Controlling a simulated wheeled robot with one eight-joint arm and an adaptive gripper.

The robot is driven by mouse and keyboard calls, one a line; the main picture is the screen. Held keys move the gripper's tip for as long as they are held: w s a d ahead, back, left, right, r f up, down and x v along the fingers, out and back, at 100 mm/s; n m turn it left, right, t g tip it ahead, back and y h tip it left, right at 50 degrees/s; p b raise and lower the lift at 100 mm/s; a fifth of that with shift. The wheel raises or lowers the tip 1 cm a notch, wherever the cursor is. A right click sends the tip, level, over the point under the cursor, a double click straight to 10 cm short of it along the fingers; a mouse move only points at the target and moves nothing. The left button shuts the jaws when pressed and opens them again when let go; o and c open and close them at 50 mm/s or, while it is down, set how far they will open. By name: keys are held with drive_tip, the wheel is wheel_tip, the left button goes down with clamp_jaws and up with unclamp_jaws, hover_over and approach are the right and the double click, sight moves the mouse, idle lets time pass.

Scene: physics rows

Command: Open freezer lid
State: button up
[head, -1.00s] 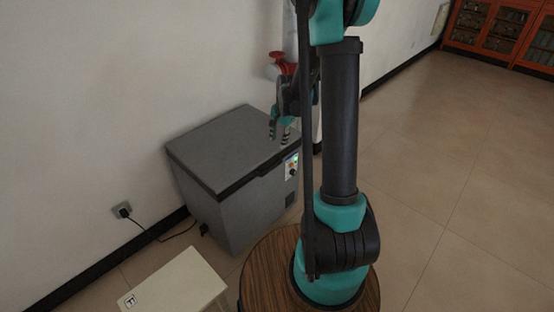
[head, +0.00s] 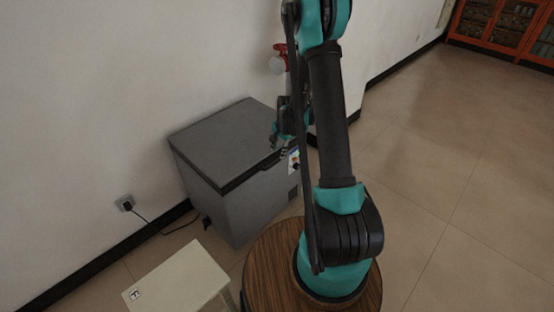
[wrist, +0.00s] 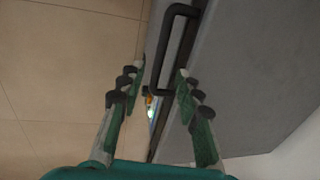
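The grey chest freezer (head: 250,206) stands against the wall, and its lid (head: 222,140) lies flat and closed on top. In the wrist view the lid (wrist: 250,70) fills the right side, with a black bar handle (wrist: 166,50) along its front edge. My gripper (head: 279,146) is at the lid's front edge, towards its right end. In the wrist view my gripper (wrist: 160,80) has its fingers spread wide on both sides of the edge line, with the handle ahead between them.
A power cord runs from the wall socket (head: 125,203) to the freezer. A red and white object (head: 278,62) is on the wall. Floor at right is clear.

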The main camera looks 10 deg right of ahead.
sight(276, 161)
drive_tip(key=shift+w+a+f, duration=0.1)
drive_tip(key=shift+w+f, duration=0.05)
drive_tip(key=shift+f, duration=0.8)
drive_tip(key=shift+w+a+f, duration=0.15)
drive_tip(key=shift+f, duration=0.85)
drive_tip(key=shift+w+a+f, duration=0.1)
drive_tip(key=shift+w+f, duration=0.05)
drive_tip(key=shift+f, duration=0.8)
clamp_jaws()
